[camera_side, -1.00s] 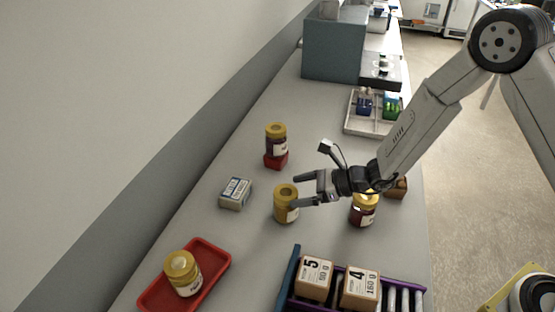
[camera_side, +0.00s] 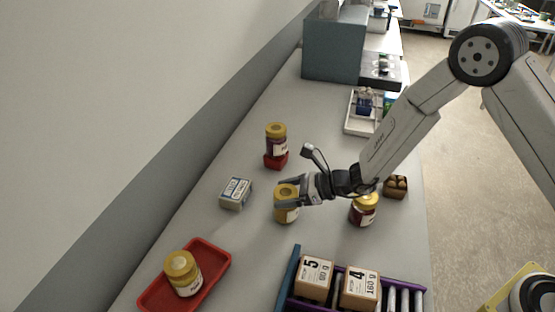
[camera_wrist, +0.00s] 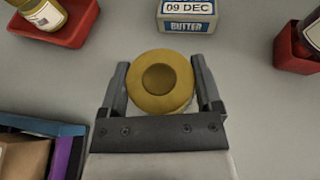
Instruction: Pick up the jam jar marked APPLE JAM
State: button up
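A jar with a yellow lid and pale yellow contents (camera_side: 286,214) stands upright on the grey bench; its label cannot be read. My gripper (camera_side: 285,193) is level around its upper part, one finger on each side. In the wrist view the round yellow lid (camera_wrist: 160,82) lies between the fingers (camera_wrist: 161,80), with little room on either side. The fingers look still spread, and firm contact is not visible. Other yellow-lidded jars are a dark red one (camera_side: 276,140), another dark red one (camera_side: 363,210) and a pale one (camera_side: 183,273); I cannot read their labels.
A red tray (camera_side: 153,298) holds the pale jar; a red block (camera_side: 276,161) bears one dark jar. A butter box (camera_side: 235,193) lies left of my gripper. A roller rack (camera_side: 291,277) with boxes marked 5 and 4 stands in front. A brown carton (camera_side: 396,187) is at right.

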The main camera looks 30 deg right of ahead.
grip_shut()
jog(key=shift+r, duration=0.25)
jog(key=shift+r, duration=0.85)
jog(key=s+d+r, duration=0.2)
jog(key=s+r, duration=0.3)
jog(key=s, duration=0.1)
jog(key=s+d+r, duration=0.2)
jog(key=s+r, duration=0.4)
jog(key=s, duration=0.1)
jog(key=shift+d, duration=0.25)
jog(key=shift+s, duration=0.1)
